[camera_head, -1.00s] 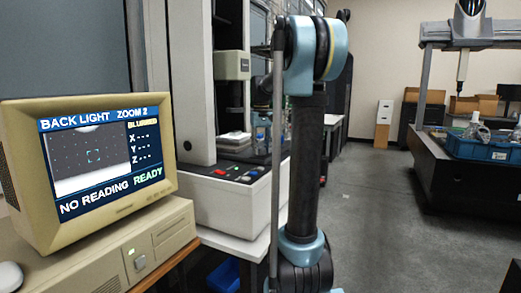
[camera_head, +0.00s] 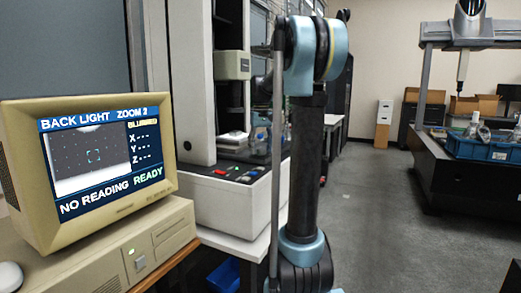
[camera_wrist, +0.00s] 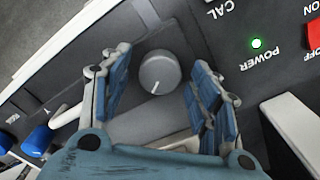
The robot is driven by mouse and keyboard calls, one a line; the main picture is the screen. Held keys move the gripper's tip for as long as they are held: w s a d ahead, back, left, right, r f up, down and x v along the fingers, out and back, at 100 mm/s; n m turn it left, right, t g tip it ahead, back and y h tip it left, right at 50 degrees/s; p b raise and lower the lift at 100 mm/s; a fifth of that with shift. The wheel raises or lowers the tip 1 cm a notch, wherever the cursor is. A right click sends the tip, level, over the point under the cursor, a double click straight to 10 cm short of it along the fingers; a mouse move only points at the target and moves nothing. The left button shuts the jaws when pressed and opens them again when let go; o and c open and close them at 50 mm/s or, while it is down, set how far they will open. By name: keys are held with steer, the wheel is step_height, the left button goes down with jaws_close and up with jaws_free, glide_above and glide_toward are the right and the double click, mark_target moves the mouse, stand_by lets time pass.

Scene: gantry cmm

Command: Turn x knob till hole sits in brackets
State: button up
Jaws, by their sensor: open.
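In the wrist view my gripper (camera_wrist: 158,82) is open. Its blue finger pads stand on either side of a round grey knob (camera_wrist: 160,72) with a white pointer line, with gaps on both sides. I read no X label on this knob. Blue knobs (camera_wrist: 38,140) show at the lower left. In the head view the monitor (camera_head: 88,175) reads BACK LIGHT, ZOOM 2, BLURRED, NO READING and READY, with dashes for X, Y and Z. My gripper is hidden in the head view.
A red switch (camera_wrist: 314,36) and a lit green POWER lamp (camera_wrist: 256,43) lie right of the grey knob. The measuring machine's white base (camera_head: 228,205) stands behind the monitor. A blue crate (camera_head: 475,147) sits on a dark table at right. The floor between is clear.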

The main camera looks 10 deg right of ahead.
mark_target(261, 148)
step_height(261, 148, up, 12)
stand_by(0.6)
steer(key=shift+f, duration=0.1)
